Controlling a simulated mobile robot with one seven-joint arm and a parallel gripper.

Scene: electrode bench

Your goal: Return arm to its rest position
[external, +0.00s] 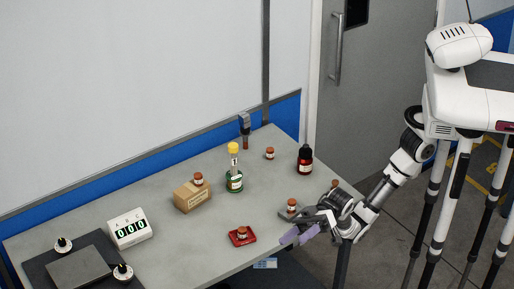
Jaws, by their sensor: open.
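My gripper (298,236) is at the front right edge of the grey bench (180,258), reached in from my base at the right. Its pale purple fingers point left and are open, with no object visible between them. A small brown vial with an orange-brown cap (292,206) stands just behind the gripper on or beside a dark grey piece; I cannot tell which. Another orange-brown cap (335,184) shows behind the wrist, its lower part hidden. A red tray (249,243) with a small capped vial (242,233) lies left of the fingers, apart from them.
A dark bottle (305,159), a green flask with a yellow top (234,180), a cardboard box (193,198) and a display reading 000 (130,230) stand on the bench. A probe (245,128) stands at the back. A grey door (385,90) is behind my arm.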

